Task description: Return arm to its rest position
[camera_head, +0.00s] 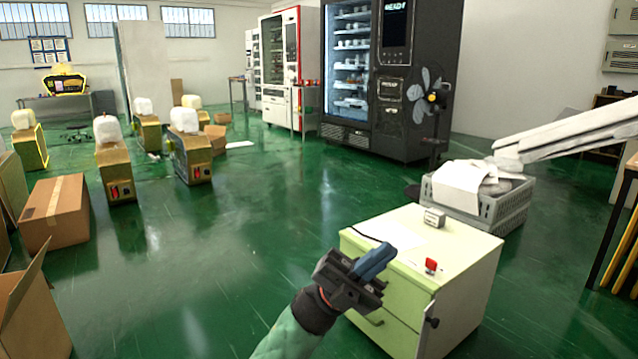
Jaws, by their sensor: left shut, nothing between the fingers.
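My left gripper (376,262) is in the lower middle of the head view, at the end of an arm with a green sleeve and a dark cuff. Its blue fingers are together, with nothing between them. It appears in front of the left edge of a pale green cabinet (465,285), hiding part of its top edge and drawer front. I cannot tell how far the gripper is from the cabinet. My right gripper is not in view.
A small grey-white box (434,218) and a red item (431,265) are on the cabinet. A grey crate (500,208) stands behind it. Cardboard boxes (55,212) stand at left, vending machines (385,75) at the back. The green floor (230,255) in the middle is clear.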

